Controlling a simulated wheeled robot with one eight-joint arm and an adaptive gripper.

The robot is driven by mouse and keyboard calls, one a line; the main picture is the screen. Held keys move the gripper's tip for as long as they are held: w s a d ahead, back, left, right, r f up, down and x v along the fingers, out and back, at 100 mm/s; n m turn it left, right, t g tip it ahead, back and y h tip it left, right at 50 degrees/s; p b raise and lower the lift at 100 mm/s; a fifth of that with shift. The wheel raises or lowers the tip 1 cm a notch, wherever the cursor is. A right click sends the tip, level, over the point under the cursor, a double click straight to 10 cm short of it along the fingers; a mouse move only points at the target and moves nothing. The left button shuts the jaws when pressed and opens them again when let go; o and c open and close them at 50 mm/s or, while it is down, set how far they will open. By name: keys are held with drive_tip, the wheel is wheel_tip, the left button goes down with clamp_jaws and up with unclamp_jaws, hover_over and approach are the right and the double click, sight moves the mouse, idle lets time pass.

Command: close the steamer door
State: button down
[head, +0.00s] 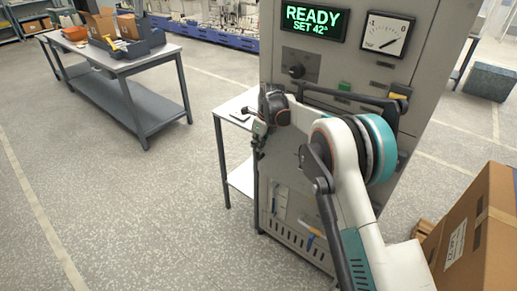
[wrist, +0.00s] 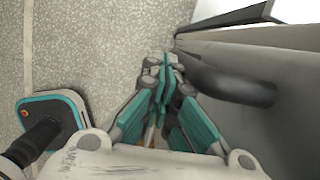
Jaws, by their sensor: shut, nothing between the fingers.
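In the wrist view a grey panel (wrist: 290,95), which looks like the door, fills the right side and carries a dark curved handle (wrist: 235,87). My gripper (wrist: 165,65) is shut and empty, left of that handle and apart from it. In the head view my gripper (head: 259,143) is at the cabinet's left front edge.
A small white side table (head: 236,115) stands against the cabinet's left side. A workbench (head: 125,68) with a blue tray stands farther left. A cardboard box (head: 485,235) is close at the right. The floor at left is clear.

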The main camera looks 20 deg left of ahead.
drive_tip(key=shift+w+d, duration=0.2)
drive_tip(key=shift+w, duration=1.05)
drive_tip(key=shift+r, duration=0.1)
drive_tip(key=shift+d, duration=0.1)
